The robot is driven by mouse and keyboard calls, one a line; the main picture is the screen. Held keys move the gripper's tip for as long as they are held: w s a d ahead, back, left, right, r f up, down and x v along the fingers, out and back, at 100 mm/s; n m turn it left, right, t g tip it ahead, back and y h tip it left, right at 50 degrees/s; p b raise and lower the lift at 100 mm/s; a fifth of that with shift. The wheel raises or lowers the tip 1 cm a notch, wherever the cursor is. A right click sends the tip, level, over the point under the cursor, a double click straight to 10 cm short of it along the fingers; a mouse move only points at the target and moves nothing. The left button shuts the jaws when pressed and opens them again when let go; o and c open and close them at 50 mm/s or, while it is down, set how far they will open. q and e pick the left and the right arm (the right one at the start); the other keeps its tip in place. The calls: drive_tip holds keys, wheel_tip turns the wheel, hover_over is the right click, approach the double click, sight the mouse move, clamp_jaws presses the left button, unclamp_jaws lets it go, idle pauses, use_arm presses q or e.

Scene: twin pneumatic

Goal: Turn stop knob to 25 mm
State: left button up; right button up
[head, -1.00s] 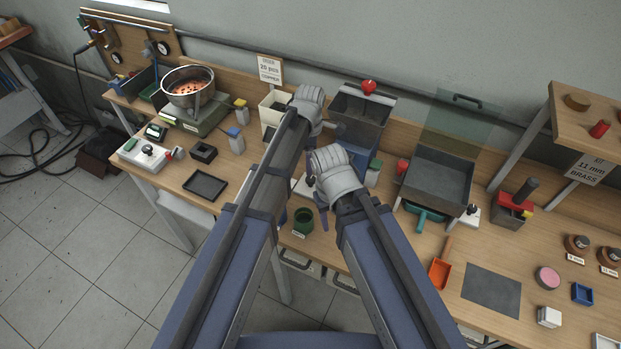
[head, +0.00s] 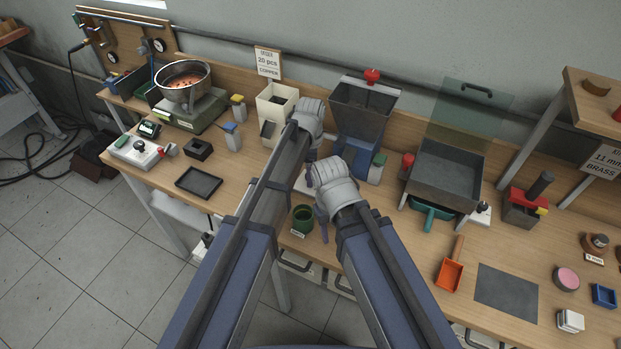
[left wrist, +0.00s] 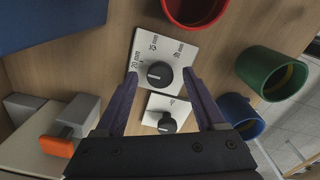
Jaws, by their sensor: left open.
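The stop knob (left wrist: 160,75) is a round black knob with a pale mark, on a white plate (left wrist: 179,42) marked 20 mm, 25 mm and 30 mm. The mark appears to lie toward the 20 mm side, but it is too small to be sure. My left gripper (left wrist: 160,80) is open, with one finger on each side of the knob in the left wrist view; I cannot tell whether they touch it. In the head view my left gripper (head: 312,155) is largely hidden by its arm. My right gripper (head: 323,225) points down near the table's front; its jaw opening is unclear.
A second black knob (left wrist: 167,122) sits on a smaller white plate close by. Red (left wrist: 195,8), green (left wrist: 272,73) and blue (left wrist: 240,112) cups stand around. In the head view a grey hopper (head: 362,115) stands behind the grippers, and a dark green cup (head: 302,217) stands between the arms.

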use_arm(q)
drive_tip(key=shift+f, duration=0.15)
drive_tip(key=shift+c, duration=0.2)
clamp_jaws()
idle(0.3)
